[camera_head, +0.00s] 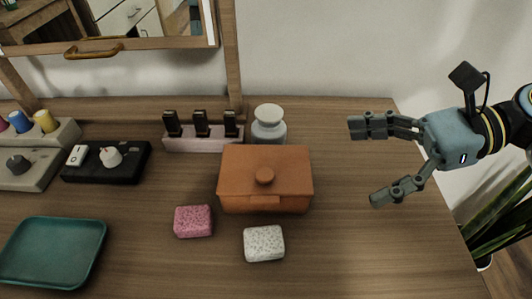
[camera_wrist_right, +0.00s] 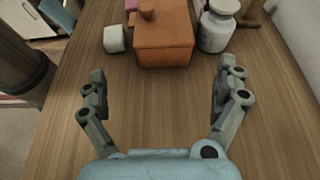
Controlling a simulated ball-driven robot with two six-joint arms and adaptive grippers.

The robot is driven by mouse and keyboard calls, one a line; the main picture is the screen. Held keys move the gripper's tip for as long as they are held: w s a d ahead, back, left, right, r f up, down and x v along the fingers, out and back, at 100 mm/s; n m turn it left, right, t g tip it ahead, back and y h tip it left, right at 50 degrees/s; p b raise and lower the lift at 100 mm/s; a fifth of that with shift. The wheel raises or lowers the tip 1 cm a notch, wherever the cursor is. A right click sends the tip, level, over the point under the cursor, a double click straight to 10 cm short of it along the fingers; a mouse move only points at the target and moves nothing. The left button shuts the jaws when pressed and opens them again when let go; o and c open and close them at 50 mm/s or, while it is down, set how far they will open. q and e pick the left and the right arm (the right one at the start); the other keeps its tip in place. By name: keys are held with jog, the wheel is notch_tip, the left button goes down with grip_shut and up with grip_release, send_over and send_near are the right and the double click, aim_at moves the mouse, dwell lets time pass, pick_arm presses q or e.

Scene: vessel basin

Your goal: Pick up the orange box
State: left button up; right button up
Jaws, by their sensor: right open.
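The orange box (camera_head: 265,190), with a lid and a round knob, sits on the wooden table at the middle of the head view. It also shows at the top centre of the right wrist view (camera_wrist_right: 163,45). My right gripper (camera_head: 372,160) is open and empty, to the right of the box and apart from it. In the right wrist view, its two fingers (camera_wrist_right: 160,88) are spread wide, with bare table between them and the box beyond. My left gripper is in neither view.
A white speckled block (camera_head: 264,243) and a pink block (camera_head: 193,221) lie in front of the box. A lidded jar (camera_head: 269,125) stands close behind it. A green tray (camera_head: 52,252) is at the left. Bare table lies between box and right gripper.

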aim_at(295, 167)
jog(key=shift+w+a+f, duration=0.2)
jog(key=shift+w+a, duration=0.3)
jog(key=shift+a, duration=0.1)
jog(key=x, duration=0.4)
jog(key=shift+s+a, duration=0.1)
jog(key=shift+a, duration=0.1)
jog(key=x, duration=0.5)
jog(key=shift+s+a+p, duration=0.1)
jog(key=shift+p, duration=0.3)
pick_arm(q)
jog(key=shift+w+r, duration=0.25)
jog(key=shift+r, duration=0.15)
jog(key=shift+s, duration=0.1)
pick_arm(e)
jog(key=shift+c, duration=0.4)
jog(key=c, duration=0.5)
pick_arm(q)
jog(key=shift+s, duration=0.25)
pick_arm(e)
jog(key=c, duration=0.8)
